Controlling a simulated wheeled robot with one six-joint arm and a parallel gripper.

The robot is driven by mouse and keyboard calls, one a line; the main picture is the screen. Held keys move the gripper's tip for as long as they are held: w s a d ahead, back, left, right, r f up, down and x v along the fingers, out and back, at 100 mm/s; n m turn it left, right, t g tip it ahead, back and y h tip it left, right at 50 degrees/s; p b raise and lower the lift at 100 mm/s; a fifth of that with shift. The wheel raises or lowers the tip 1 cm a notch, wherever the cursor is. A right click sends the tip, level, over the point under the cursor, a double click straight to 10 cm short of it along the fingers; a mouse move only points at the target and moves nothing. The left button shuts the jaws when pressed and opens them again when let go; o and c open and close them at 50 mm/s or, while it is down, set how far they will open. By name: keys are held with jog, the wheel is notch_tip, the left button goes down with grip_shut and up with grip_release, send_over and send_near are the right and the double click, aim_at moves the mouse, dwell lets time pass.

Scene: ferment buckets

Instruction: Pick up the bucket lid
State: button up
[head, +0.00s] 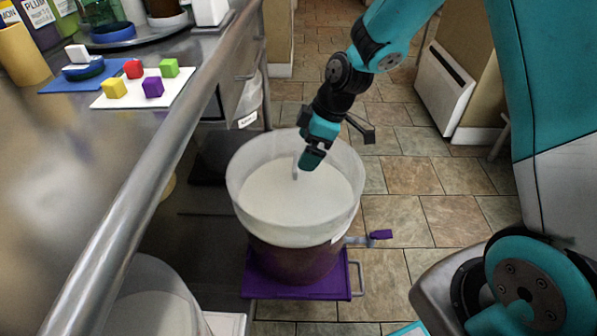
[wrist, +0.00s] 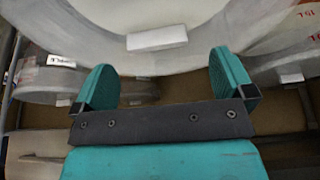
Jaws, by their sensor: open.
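The bucket (head: 290,262) has a translucent upper wall and a dark purple lower part, and stands upright in the middle of the head view. A pale round surface, seemingly the bucket lid (head: 315,205), shows inside the bucket's rim. A small white upright grip (head: 295,171) rises from it. My gripper (head: 312,158) is above the lid, its fingers close to the grip. In the wrist view my gripper (wrist: 165,80) is open and empty. The white grip (wrist: 157,38) on the lid (wrist: 110,30) lies beyond the fingertips, between their lines. I cannot tell whether anything touches.
The bucket rests on a purple stand (head: 300,285), with a purple-handled tap (head: 380,235) on its right. A metal rail (head: 150,165) and counter with coloured cubes (head: 133,69) are left. Another pale bucket (head: 150,295) is lower left. Tiled floor (head: 425,205) is free right.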

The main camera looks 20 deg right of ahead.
aim_at(296, 161)
jog(key=x, duration=0.1)
jog(key=b+x, duration=0.1)
jog(key=x, duration=0.3)
jog(key=shift+w+a+b, duration=0.1)
jog(key=shift+w+b, duration=0.15)
jog(key=shift+b, duration=0.1)
jog(key=c, duration=1)
jog(key=shift+r, duration=0.1)
jog(key=shift+r, duration=0.15)
